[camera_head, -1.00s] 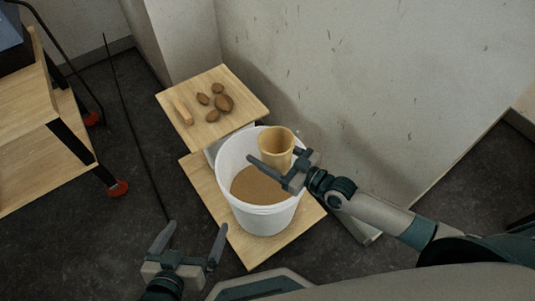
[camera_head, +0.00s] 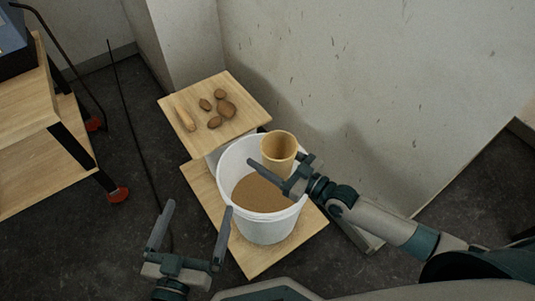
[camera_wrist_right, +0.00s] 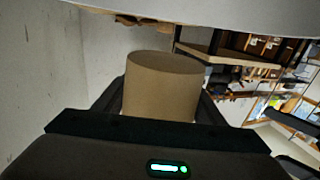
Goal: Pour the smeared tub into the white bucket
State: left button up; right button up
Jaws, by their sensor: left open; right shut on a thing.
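The tan tub (camera_head: 279,147) is upright or nearly so, over the far right part of the white bucket (camera_head: 268,228). My right gripper (camera_head: 277,172) is shut on the tub, which also shows between the fingers in the right wrist view (camera_wrist_right: 162,88). From the head the tub looks empty inside; I cannot make out a smear. The bucket holds a brown fill (camera_head: 258,193) and stands on a low wooden board. My left gripper (camera_head: 195,228) is open and empty, in front and to the left of the bucket.
A wooden stand (camera_head: 235,88) behind the bucket bears several brown lumps (camera_head: 226,109) and a pale wooden piece (camera_head: 185,118). A wall (camera_head: 370,90) rises close behind and to the right.

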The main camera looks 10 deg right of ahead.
jog(key=shift+r+p, duration=0.8)
jog(key=shift+r, duration=0.25)
